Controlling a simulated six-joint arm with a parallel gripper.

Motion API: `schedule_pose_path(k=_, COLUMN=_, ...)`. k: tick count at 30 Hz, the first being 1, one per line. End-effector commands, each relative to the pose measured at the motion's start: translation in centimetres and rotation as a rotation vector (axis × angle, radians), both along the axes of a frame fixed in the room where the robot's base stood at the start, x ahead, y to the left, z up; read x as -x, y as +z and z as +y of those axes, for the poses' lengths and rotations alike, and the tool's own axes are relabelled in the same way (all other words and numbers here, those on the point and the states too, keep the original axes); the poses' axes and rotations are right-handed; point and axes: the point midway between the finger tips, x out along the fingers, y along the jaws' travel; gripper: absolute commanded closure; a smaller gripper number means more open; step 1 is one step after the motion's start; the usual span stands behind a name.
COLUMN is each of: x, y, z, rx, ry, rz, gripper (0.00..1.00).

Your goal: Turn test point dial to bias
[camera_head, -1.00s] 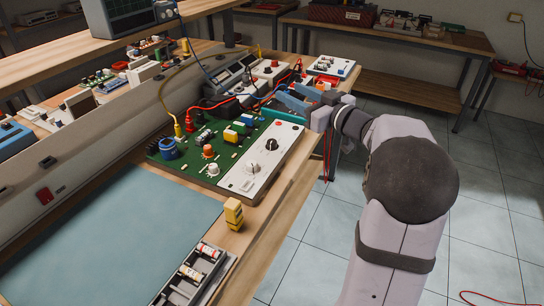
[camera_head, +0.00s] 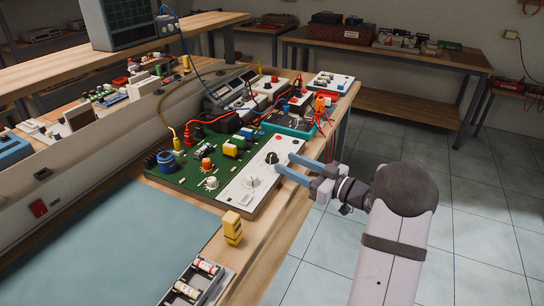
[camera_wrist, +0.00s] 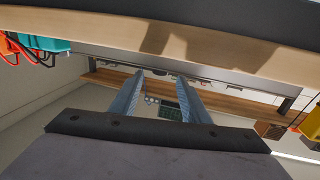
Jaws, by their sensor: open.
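A green circuit board (camera_head: 185,178) with a white panel strip (camera_head: 240,197) lies on the bench. The strip carries a black knob (camera_head: 271,158) and a small pale dial (camera_head: 253,182); an orange knob (camera_head: 207,163) and a white knob (camera_head: 212,183) stand on the green part. The labels are too small to read, so I cannot tell which is the test point dial. My gripper (camera_head: 284,163) is open and empty, its blue fingers pointing left at the strip's right edge, close to the black knob. In the wrist view the fingers (camera_wrist: 158,77) stand apart with no knob between them.
A yellow block (camera_head: 233,227) and a battery holder (camera_head: 190,287) sit near the bench's front edge. A teal-edged meter (camera_head: 289,124) with red leads lies behind the board. A blue-grey mat (camera_head: 120,245) is bare. Open floor lies to the right.

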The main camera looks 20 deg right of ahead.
Motion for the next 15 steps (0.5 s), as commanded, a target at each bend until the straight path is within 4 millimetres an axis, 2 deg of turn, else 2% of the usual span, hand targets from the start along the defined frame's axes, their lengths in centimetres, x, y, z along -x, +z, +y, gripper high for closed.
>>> schedule_pose_path(k=15, x=-4.9, y=0.0, z=3.3, rx=0.001, ry=0.002, rz=0.0, gripper=0.57)
